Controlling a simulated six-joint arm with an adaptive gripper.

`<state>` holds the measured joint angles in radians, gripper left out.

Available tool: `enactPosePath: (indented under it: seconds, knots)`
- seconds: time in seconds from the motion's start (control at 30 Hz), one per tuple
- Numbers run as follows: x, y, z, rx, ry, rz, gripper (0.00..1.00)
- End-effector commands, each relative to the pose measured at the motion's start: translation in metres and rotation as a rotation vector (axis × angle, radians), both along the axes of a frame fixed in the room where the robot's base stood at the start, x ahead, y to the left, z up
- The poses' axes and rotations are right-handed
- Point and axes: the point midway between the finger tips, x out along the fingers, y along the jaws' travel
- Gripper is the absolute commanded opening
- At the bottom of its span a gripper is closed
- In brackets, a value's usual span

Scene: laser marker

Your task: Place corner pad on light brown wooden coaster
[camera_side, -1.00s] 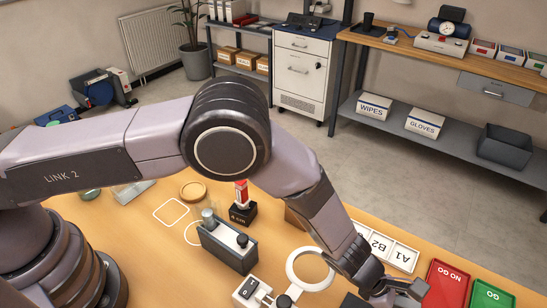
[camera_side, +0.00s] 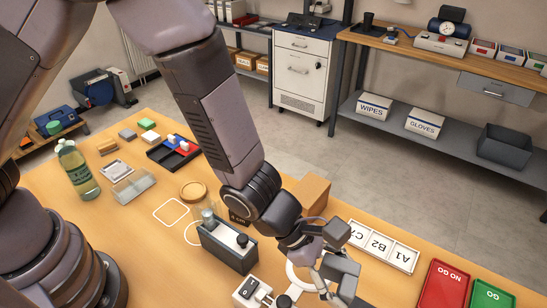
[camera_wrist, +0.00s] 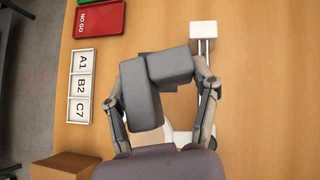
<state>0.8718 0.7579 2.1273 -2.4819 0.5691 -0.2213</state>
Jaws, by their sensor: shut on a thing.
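A grey L-shaped corner pad (camera_wrist: 142,98) sits between the fingers of my gripper (camera_wrist: 165,72) in the wrist view. My gripper is shut on it. In the side view, the corner pad (camera_side: 342,270) is held above the right part of the bench, and the fingers partly hide it. The light brown wooden coaster (camera_side: 193,190) is a round disc lying flat on the bench, left of my gripper, with nothing on it. The coaster is not visible in the wrist view.
A dark holder (camera_side: 228,245) with upright parts stands between coaster and gripper. A white ring (camera_side: 291,280) is near the gripper. A cardboard box (camera_side: 311,192), a labelled tray (camera_side: 383,245) and a red NO GO tray (camera_side: 443,287) lie behind and right. A bottle (camera_side: 78,172) stands left.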

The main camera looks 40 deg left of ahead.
Motion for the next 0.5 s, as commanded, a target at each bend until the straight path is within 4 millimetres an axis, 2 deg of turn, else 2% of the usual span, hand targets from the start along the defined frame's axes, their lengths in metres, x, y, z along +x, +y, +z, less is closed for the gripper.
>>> enactPosePath:
  seconds: [0.03,0.17,0.37,0.5]
  knots:
    - [0.0,0.0,0.011,-0.003,-0.003,-0.001,0.46]
    - [0.003,0.002,0.031,-0.002,-0.004,0.004,0.46]
    - [0.036,0.035,0.026,0.002,-0.007,0.054,0.46]
    - [0.063,0.071,0.025,0.004,-0.012,0.099,0.46]
